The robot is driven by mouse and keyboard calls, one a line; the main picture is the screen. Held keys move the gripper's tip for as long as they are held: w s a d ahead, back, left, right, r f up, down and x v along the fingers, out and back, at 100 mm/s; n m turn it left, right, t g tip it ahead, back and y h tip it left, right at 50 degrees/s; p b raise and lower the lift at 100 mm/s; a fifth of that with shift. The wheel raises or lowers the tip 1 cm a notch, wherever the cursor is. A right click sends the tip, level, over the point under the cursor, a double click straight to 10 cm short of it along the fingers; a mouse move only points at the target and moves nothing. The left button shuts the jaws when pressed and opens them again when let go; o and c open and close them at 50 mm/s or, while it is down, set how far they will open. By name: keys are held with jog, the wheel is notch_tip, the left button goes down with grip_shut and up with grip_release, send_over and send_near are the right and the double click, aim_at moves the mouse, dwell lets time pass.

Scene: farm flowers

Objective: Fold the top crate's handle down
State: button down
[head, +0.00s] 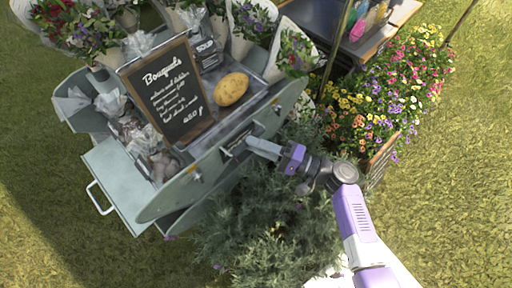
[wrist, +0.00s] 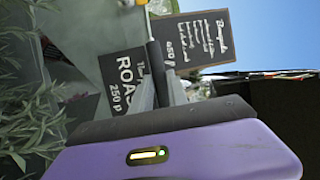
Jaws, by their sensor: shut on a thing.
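A grey-green cart or crate (head: 212,172) with a long curved-end side panel stands in the middle of the head view. My gripper (head: 250,142) reaches in from the right and touches near the middle of that panel. In the wrist view my gripper (wrist: 160,80) is shut on a narrow dark upright bar (wrist: 154,56), which looks like the crate's handle.
A drawer (head: 118,180) with a white handle (head: 98,198) sticks out left. Bushy plants (head: 270,220) crowd below my arm; a flower box (head: 385,95) stands right.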

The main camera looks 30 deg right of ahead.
dwell(0.5)
jog(key=c, duration=1.3)
grip_release()
jog(key=r+p+v, duration=0.1)
jog(key=v, duration=0.6)
jog(key=shift+s+d+f, duration=0.2)
jog(key=shift+s+f, duration=0.1)
jog(key=shift+f, duration=0.25)
